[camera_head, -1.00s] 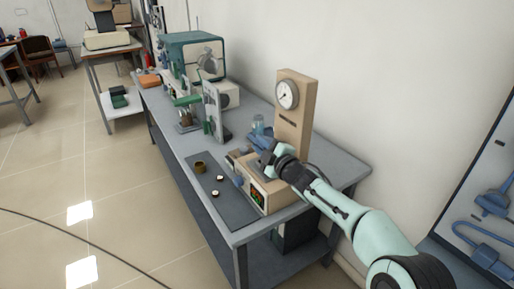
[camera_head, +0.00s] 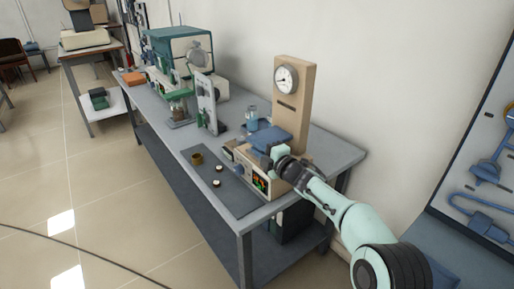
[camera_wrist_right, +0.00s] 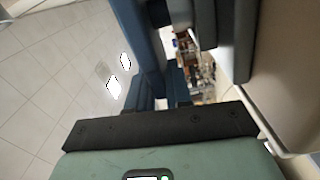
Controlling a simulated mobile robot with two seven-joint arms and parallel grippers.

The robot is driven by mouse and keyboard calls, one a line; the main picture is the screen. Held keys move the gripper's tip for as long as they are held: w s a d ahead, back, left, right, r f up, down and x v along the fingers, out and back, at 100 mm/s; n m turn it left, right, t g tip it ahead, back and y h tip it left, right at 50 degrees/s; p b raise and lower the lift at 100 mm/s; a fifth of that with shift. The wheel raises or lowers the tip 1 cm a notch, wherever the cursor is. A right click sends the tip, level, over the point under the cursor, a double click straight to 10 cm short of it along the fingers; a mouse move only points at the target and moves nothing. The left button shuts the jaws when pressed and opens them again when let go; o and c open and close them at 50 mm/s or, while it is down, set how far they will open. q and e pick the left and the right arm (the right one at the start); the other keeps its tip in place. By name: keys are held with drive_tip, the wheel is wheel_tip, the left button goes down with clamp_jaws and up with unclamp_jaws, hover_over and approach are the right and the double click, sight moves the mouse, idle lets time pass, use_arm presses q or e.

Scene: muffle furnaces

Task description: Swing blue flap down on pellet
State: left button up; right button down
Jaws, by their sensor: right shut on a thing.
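The blue flap (camera_head: 270,137) is on top of the beige press-like unit (camera_head: 262,180), below its dial column. Its broad face shows and it looks nearly level. My right gripper (camera_head: 278,153) is shut on the flap's near right edge. In the right wrist view, a blue strip (camera_wrist_right: 140,45), likely the flap, runs close in front of the gripper. I cannot see a pellet under the flap; the flap and gripper hide that spot. My left gripper is not in view.
A dial gauge (camera_head: 286,78) sits on the upright column (camera_head: 299,110). A glass jar (camera_head: 252,118) stands behind the flap. A brass cup (camera_head: 197,158) and two small pale-topped discs (camera_head: 217,182) lie on the dark mat (camera_head: 235,196). A green-framed device (camera_head: 180,50) stands farther back.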

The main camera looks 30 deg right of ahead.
drive_tip(key=shift+f, duration=0.3)
drive_tip(key=c, duration=1.4)
unclamp_jaws()
drive_tip(key=shift+d, duration=0.1)
drive_tip(key=shift+s+d, duration=0.1)
drive_tip(key=shift+s, duration=0.5)
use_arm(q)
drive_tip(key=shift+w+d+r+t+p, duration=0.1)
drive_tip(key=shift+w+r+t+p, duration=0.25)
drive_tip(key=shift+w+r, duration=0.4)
use_arm(e)
drive_tip(key=s, duration=1.2)
drive_tip(key=shift+d, duration=0.35)
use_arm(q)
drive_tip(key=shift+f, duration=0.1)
use_arm(e)
drive_tip(key=shift+s+r, duration=0.1)
